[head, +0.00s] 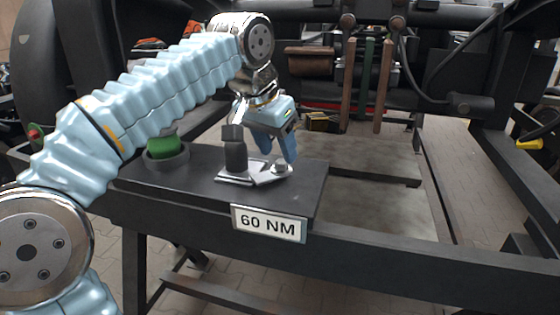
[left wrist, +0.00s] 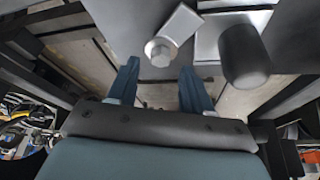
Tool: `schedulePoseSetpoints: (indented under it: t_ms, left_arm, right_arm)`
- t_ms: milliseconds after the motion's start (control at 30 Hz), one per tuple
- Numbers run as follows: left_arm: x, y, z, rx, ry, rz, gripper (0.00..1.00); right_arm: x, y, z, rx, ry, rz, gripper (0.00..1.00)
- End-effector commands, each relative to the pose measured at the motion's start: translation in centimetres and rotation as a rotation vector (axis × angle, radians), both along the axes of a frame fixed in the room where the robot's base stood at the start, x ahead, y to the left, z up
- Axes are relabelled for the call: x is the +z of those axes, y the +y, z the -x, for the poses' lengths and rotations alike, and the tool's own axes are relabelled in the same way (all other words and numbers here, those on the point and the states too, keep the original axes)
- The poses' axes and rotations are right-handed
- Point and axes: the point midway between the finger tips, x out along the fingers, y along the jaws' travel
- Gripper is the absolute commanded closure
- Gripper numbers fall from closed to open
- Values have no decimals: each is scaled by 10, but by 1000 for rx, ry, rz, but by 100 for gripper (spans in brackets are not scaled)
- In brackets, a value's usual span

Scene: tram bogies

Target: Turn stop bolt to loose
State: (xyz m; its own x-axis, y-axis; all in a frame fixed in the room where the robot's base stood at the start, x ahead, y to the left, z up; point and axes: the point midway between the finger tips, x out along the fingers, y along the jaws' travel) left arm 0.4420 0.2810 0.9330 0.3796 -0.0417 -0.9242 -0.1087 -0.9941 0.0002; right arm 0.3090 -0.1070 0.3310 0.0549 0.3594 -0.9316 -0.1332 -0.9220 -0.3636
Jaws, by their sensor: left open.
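The stop bolt (head: 280,168) is a small silver hex head on a washer at the right end of a metal plate on a dark shelf. It also shows in the left wrist view (left wrist: 161,56), beside a square-ended metal tab (left wrist: 181,24). My left gripper (head: 278,155) points down over the bolt. In the left wrist view its blue fingers (left wrist: 160,90) are apart with nothing between them, and the bolt head lies just beyond the fingertips, roughly in line with the gap. Whether the fingers touch the bolt is unclear. My right gripper is in neither view.
A dark upright cylinder (head: 236,155) stands on the plate left of the bolt, close to the gripper. A green knob in a black ring (head: 166,153) is further left. A "60 NM" sign (head: 268,224) hangs on the shelf's front edge. Dark bogie frame beams surround the shelf.

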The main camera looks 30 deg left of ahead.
Motion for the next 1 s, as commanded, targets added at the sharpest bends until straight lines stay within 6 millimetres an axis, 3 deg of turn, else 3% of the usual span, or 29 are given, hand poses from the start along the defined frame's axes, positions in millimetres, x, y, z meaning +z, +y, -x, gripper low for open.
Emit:
schedulePoseSetpoints:
  t_ms: [200,533,867,1000]
  left_arm:
    - [-23,-1,-9,0,1,0,50]
    - [-25,-1,-11,0,-1,0,50]
    - [-25,-1,-11,0,0,0,100]
    - [-25,-1,-11,2,-1,0,100]
  right_arm:
    - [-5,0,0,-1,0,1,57]
    - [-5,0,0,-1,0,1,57]
    - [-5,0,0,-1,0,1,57]
    - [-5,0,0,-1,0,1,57]
